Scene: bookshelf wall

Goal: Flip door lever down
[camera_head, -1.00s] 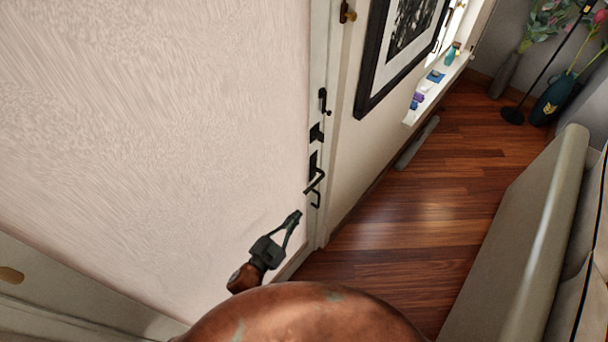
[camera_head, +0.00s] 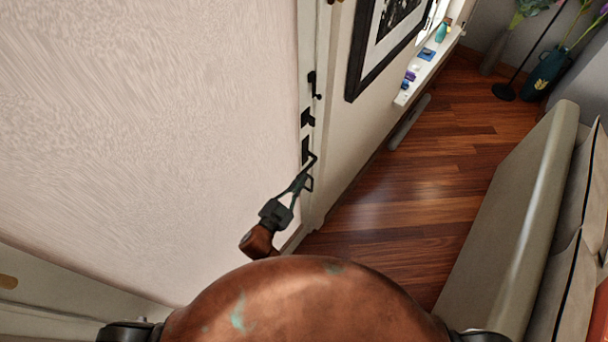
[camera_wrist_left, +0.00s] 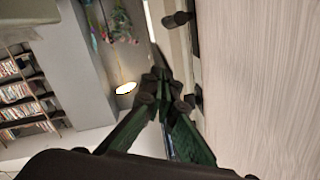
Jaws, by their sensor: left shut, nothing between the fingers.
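The door (camera_head: 150,130) is a pale textured panel filling the left of the head view. Its black lever (camera_head: 311,160) sticks out from a dark plate (camera_head: 305,149) near the door's edge. My left gripper (camera_head: 303,181) is shut and empty, with its fingertips right at or just below the lever; I cannot tell whether they touch. In the left wrist view the gripper's green fingers (camera_wrist_left: 160,85) meet at their tips beside the door face, and partly hide dark hardware there. My right gripper is not in view.
More black hardware (camera_head: 307,118) sits above the lever. A framed picture (camera_head: 385,45) hangs on the wall beyond the door frame. A grey sofa (camera_head: 520,230) stands at the right.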

